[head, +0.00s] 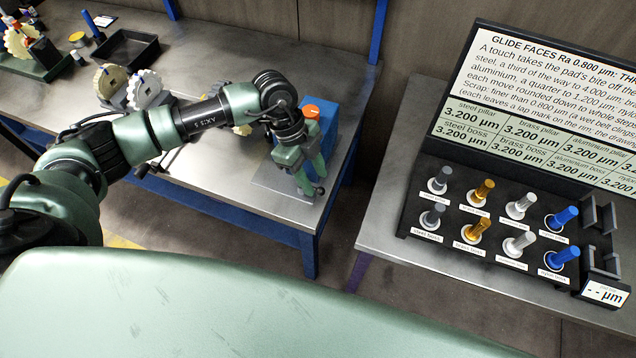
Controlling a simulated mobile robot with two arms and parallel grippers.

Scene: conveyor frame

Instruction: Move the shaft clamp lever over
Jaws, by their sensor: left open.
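A blue block (325,118) with an orange knob (312,112) on top stands on a grey plate (276,180) near the right end of the workbench. My left gripper (312,187) points down in front of the block, with its green fingers apart. A small dark round knob (320,190) shows at the fingertips; it may be the end of the clamp lever, but I cannot tell. The rest of the lever and much of the block's front are hidden behind my gripper. I cannot tell whether the fingers touch the lever. My right gripper is out of view.
Cream and grey toothed wheels (147,88) stand on the bench behind my left arm. A black tray (125,48) lies farther back. To the right, a second table (385,190) holds a rack (415,215) of several coloured pegs and a sign (545,100). A floor gap separates the tables.

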